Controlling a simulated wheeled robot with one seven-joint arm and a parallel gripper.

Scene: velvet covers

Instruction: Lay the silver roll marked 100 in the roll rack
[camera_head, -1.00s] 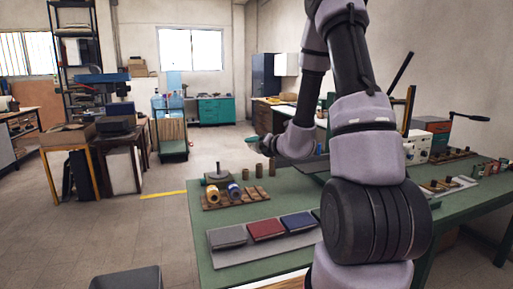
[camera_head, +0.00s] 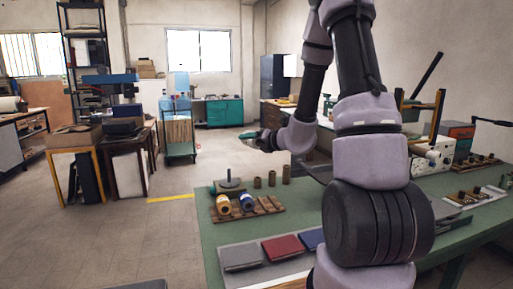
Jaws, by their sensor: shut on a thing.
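The roll rack, a slatted brown wooden rack (camera_head: 269,205), lies on the green table (camera_head: 208,232). A gold roll (camera_head: 223,205) and a blue-and-white roll (camera_head: 246,202) lie in its left part; its right part looks bare. My gripper (camera_head: 254,136), small at the far end of my arm, is above the table's far side, beyond and higher than the rack. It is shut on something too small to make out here. I cannot read a 100 mark or pick out the silver roll for certain.
Several brown upright cylinders (camera_head: 272,179) and a round base with a post (camera_head: 229,184) stand behind the rack. Grey, red and blue covers (camera_head: 282,247) lie in front of it. A white box (camera_head: 431,153) and small trays are at right. Open floor lies left.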

